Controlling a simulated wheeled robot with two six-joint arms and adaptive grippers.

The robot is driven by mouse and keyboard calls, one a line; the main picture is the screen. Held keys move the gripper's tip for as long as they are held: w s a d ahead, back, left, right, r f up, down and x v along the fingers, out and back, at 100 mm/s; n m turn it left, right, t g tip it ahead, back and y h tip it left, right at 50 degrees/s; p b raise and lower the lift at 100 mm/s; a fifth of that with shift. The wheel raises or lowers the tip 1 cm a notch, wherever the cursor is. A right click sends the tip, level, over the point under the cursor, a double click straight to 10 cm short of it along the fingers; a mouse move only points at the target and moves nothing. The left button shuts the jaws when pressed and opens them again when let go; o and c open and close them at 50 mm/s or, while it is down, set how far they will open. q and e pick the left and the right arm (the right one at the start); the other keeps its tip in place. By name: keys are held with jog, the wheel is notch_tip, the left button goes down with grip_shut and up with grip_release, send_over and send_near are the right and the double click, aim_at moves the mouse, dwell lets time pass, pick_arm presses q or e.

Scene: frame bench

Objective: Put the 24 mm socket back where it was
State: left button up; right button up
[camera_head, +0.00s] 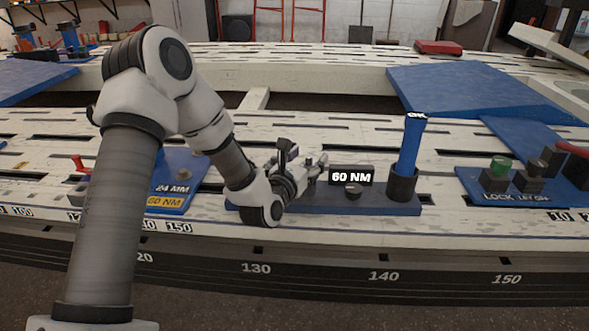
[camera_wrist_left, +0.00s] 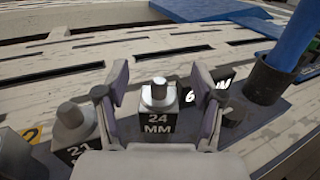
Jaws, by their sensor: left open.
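A metallic socket (camera_wrist_left: 159,93) stands upright at the block labelled 24 MM (camera_wrist_left: 157,124) in the left wrist view. My left gripper (camera_wrist_left: 160,78) is open, with one finger on each side of the socket and visible gaps between. In the head view my left gripper (camera_head: 303,161) is low over the blue tool board (camera_head: 385,209), and it hides the socket there. A second socket (camera_wrist_left: 73,118) stands to the left, at a block whose label seems to read 21. My right gripper is not in view.
A box labelled 60 NM (camera_head: 351,175) and a blue-handled tool (camera_head: 412,145) in a dark cup (camera_head: 401,186) stand right of my left gripper. A blue plate (camera_head: 187,166) carries 24 MM and 60 NM labels. Switches (camera_head: 495,180) sit on another blue plate farther right.

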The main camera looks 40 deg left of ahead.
pick_arm(q)
jog(key=s+d+p, duration=0.1)
jog(key=s+p, duration=0.2)
jog(key=s, duration=0.8)
jog(key=shift+s+d, duration=0.2)
jog(key=shift+d, duration=0.2)
jog(key=shift+f, duration=0.2)
jog(key=d+f+m+g+h+p, duration=0.1)
jog(key=d+f, duration=0.1)
jog(key=s+d+f+m+g+h+p, duration=0.1)
jog(key=d+f, duration=0.1)
jog(key=f, duration=0.1)
jog(key=s+d+f+m+g+p, duration=0.1)
jog(key=d+f+m, duration=0.1)
jog(key=f, duration=0.1)
jog(key=shift+s+d+h+p, duration=0.2)
jog(key=shift+h+p, duration=0.2)
jog(key=s+d+f+m+g+h+p, duration=0.1)
jog(key=s+d+f+m+g, duration=0.45)
jog(key=f+m, duration=0.3)
jog(key=s+f+m+g+y+p, duration=0.1)
jog(key=s+f+m+g, duration=0.4)
jog(key=s+m, duration=0.55)
jog(key=s+f+m+g, duration=0.45)
jog(key=s+m, duration=0.25)
jog(key=m, duration=0.6)
notch_tip(320, 180, up, 38)
jog(key=m+p, duration=0.1)
jog(key=p, duration=3.7)
jog(key=shift+d, duration=0.15)
